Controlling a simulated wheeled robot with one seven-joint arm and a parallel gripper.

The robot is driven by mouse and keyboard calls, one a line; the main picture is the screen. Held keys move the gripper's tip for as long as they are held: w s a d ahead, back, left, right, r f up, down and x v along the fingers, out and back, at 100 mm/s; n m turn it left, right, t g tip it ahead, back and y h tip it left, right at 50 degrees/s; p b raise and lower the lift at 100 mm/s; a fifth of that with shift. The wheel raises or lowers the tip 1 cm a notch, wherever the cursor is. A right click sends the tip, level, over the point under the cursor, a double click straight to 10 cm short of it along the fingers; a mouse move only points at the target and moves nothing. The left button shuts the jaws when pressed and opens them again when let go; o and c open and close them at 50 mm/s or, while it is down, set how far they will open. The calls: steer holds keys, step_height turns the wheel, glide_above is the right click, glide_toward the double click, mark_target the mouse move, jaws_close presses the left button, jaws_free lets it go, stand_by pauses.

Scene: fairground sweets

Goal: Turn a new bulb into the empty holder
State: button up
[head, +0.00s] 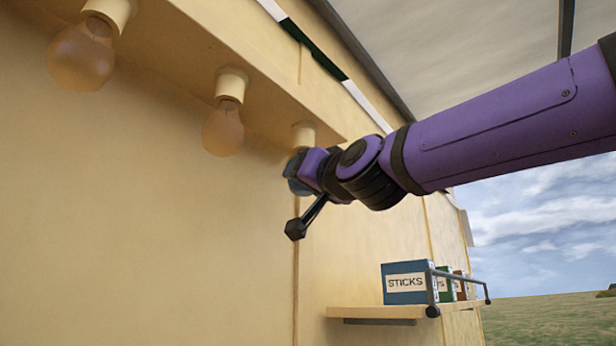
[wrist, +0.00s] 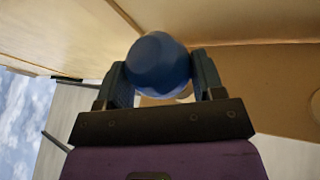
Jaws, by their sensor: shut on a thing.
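A blue bulb (wrist: 157,62) sits between the two fingers of my gripper (wrist: 161,78), which is shut on it. In the head view the blue bulb (head: 292,170) shows only in part, behind my gripper (head: 302,170). A cream holder (head: 303,134) on the underside of the beam is right above the bulb. A small cream part of the holder (wrist: 186,93) shows past the bulb in the wrist view. The bulb's base is hidden, so I cannot tell whether it is in the holder or just below it.
Two amber bulbs, one at the far left (head: 80,57) and one nearer (head: 223,130), hang from holders along the beam (head: 180,45). Below right, a shelf (head: 370,311) bears a blue box marked STICKS (head: 405,291) and other boxes behind a rail (head: 458,275).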

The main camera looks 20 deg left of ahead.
steer(key=shift+r, duration=0.3)
stand_by(0.7)
steer(key=shift+t, duration=0.3)
steer(key=shift+m+t+h, duration=0.5)
steer(key=shift+m+h, duration=0.1)
steer(key=shift+h, duration=0.2)
stand_by(0.4)
steer(key=shift+f, duration=0.3)
stand_by(0.5)
steer(key=shift+r, duration=0.3)
stand_by(0.7)
steer(key=shift+s+a+m+t+h, duration=0.1)
steer(key=shift+m+t+h, duration=0.5)
steer(key=shift+h, duration=0.4)
steer(key=shift+n+y, duration=0.3)
steer(key=shift+y, duration=0.1)
stand_by(0.3)
steer(key=shift+n+g+y, duration=0.5)
steer(key=shift+g+y, duration=0.2)
steer(key=shift+g, duration=0.1)
steer(key=shift+y, duration=0.3)
